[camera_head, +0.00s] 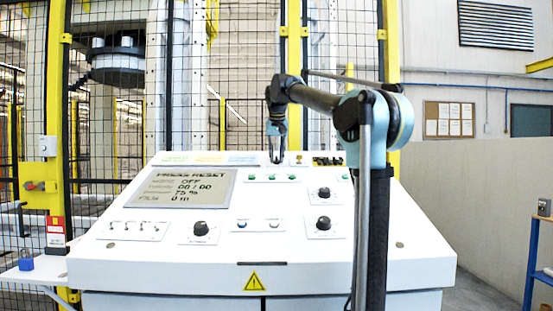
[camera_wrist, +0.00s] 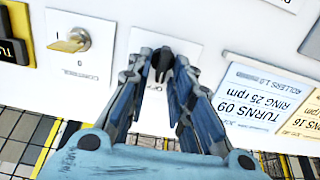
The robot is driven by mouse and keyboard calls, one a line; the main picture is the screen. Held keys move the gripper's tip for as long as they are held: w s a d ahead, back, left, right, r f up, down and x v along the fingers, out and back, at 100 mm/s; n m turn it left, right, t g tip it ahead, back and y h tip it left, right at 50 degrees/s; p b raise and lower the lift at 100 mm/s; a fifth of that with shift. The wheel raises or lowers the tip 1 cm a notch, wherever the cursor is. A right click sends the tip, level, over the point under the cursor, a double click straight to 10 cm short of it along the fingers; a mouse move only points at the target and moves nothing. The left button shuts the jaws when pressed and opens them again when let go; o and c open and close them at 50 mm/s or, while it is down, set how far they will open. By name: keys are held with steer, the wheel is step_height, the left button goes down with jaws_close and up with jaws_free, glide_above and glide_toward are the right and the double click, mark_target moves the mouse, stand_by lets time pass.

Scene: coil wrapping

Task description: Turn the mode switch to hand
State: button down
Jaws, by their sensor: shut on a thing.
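The mode switch (camera_wrist: 163,62) is a black knob on a white plate, seen at the top middle of the wrist view. My gripper (camera_wrist: 164,66) has one finger on each side of it and is shut on it. The plate's markings around the knob are mostly hidden by the fingers. In the head view my gripper (camera_head: 277,158) points down at the back edge of the white console (camera_head: 350,262), and the knob there is hidden.
A key switch (camera_wrist: 70,42) labelled CONTROL sits to the left of the knob in the wrist view. Printed labels (camera_wrist: 262,95) lie to the right. Black knobs (camera_head: 201,229), small buttons and toggles are on the console. A mesh fence (camera_head: 240,80) stands behind it.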

steer(key=n, duration=0.4)
steer(key=shift+a+n, duration=0.25)
steer(key=shift+n, duration=0.05)
steer(key=shift+s+a+n, duration=0.1)
steer(key=shift+n, duration=0.9)
steer(key=shift+s+a+n, duration=0.1)
steer(key=shift+n, duration=0.9)
steer(key=shift+f, duration=0.1)
steer(key=c, duration=1.7)
jaws_free()
steer(key=v, duration=1.1)
steer(key=shift+s+a+r, duration=0.1)
steer(key=shift+s+r, duration=0.05)
steer(key=shift+r, duration=0.25)
